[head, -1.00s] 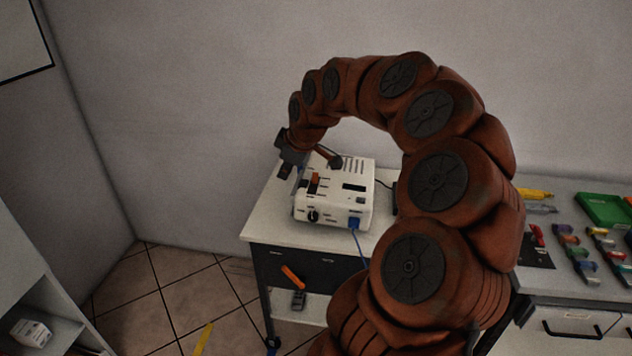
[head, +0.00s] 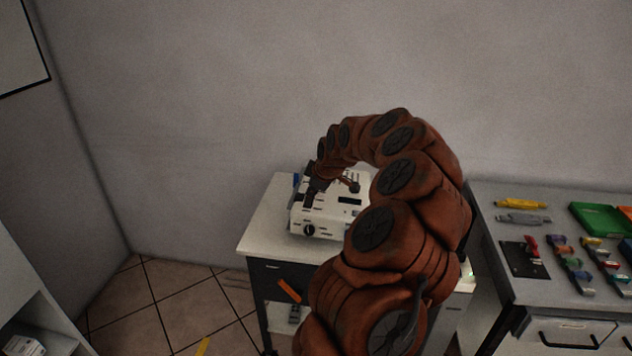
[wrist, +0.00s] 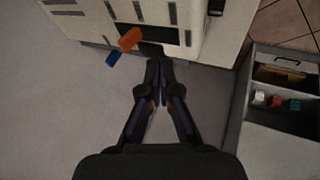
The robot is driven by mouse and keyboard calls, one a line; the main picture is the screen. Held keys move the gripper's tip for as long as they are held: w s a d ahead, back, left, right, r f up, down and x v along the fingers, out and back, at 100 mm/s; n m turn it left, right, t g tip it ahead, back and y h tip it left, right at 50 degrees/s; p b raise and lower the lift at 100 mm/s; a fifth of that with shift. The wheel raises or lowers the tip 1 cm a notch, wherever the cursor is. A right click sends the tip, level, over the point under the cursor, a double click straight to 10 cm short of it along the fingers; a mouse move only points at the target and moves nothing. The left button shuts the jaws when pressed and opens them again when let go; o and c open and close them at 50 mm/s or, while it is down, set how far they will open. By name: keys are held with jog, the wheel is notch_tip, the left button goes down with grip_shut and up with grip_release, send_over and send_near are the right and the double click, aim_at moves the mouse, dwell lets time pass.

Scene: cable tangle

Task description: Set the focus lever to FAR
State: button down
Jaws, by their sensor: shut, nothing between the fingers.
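A white device (head: 325,225) with dark slots and a round dark knob (head: 308,230) stands on the small cart. In the wrist view the device (wrist: 215,40) fills the top. An orange lever handle (wrist: 130,38) sticks out there beside a dark slot, with a small blue piece (wrist: 113,59) below left of it. My gripper (wrist: 158,66) is shut and empty, its tips at the slot's edge, just right of and below the orange handle. I cannot tell whether they touch. In the head view my gripper (head: 312,190) covers the device's left part. Labels are unreadable.
The light cart top (head: 265,235) is free left of the device. A grey workbench (head: 590,302) with a green tray (head: 597,217) and several coloured parts stands at the right. A shelf (head: 40,310) stands at the lower left. My arm hides the cart's right side.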

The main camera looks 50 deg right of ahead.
jog(key=p+x, duration=0.1)
jog(key=x, duration=0.1)
jog(key=shift+w+d+f, duration=0.2)
jog(key=shift+w+d, duration=0.05)
jog(key=shift+w, duration=0.1)
jog(key=shift+w+d, duration=0.25)
jog(key=shift+d, duration=0.05)
jog(key=shift+w+d+f+p, duration=0.25)
jog(key=shift+w+d+p, duration=0.1)
jog(key=shift+d, duration=0.2)
jog(key=shift+w+d+f+p, duration=0.25)
jog(key=shift+w+d+p, duration=0.1)
jog(key=shift+d, duration=0.15)
jog(key=shift+f, duration=0.1)
